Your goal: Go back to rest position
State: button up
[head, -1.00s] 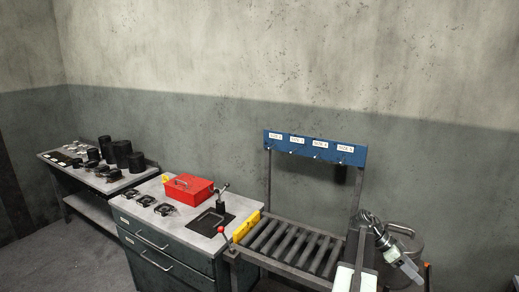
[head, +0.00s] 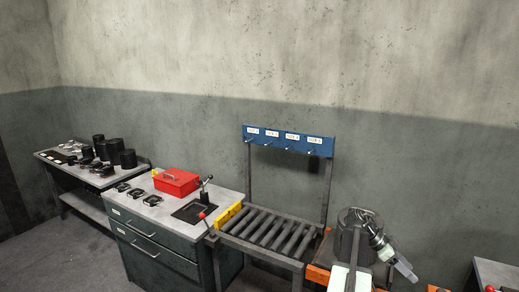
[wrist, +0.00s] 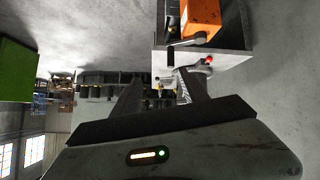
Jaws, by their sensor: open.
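My gripper (head: 404,269) is at the lower right of the head view, at the end of my arm, in front of a dark grey cylindrical thing (head: 350,235). It points down and to the right. In the wrist view, the two dark fingers of my gripper (wrist: 160,90) stand apart with nothing held between them. Past them, a light-topped surface with an orange box (wrist: 201,18) and a red-knobbed lever (wrist: 208,60) shows, tilted in the picture.
A roller stand (head: 270,232) with a blue labelled hook board (head: 290,142) is left of my arm. A drawer bench (head: 160,245) bears a red box (head: 176,182). A table (head: 92,190) with black cylinders is farther left. Bare floor (head: 60,255) shows at lower left.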

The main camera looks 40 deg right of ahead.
jog(key=w+a+f+n+t+h+b, duration=0.15)
jog(key=w+a, duration=0.25)
jog(key=w, duration=0.8)
jog(key=w+a+f+n+t+h+b, duration=0.15)
jog(key=w+a+f+n, duration=0.25)
jog(key=w+a, duration=0.75)
jog(key=w+a+f+n+t+b, duration=0.3)
jog(key=w+a+f+n, duration=0.15)
jog(key=w+a, duration=0.75)
jog(key=w+a+f+n+t+y+b, duration=0.1)
jog(key=w+a+f+n, duration=0.2)
jog(key=a, duration=0.7)
jog(key=w+a+f+n+t+y+b, duration=0.1)
jog(key=w+a+f+n+b, duration=0.2)
jog(key=a, duration=0.6)
jog(key=a+f+n+y, duration=0.1)
jog(key=a+n+y, duration=0.1)
jog(key=a+n, duration=0.4)
jog(key=s+a+f+n+t+y, duration=0.1)
jog(key=a+n, duration=0.5)
jog(key=a, duration=0.7)
jog(key=shift+a+f+t+y, duration=0.25)
jog(key=shift+f+y, duration=0.55)
jog(key=shift+y, duration=0.4)
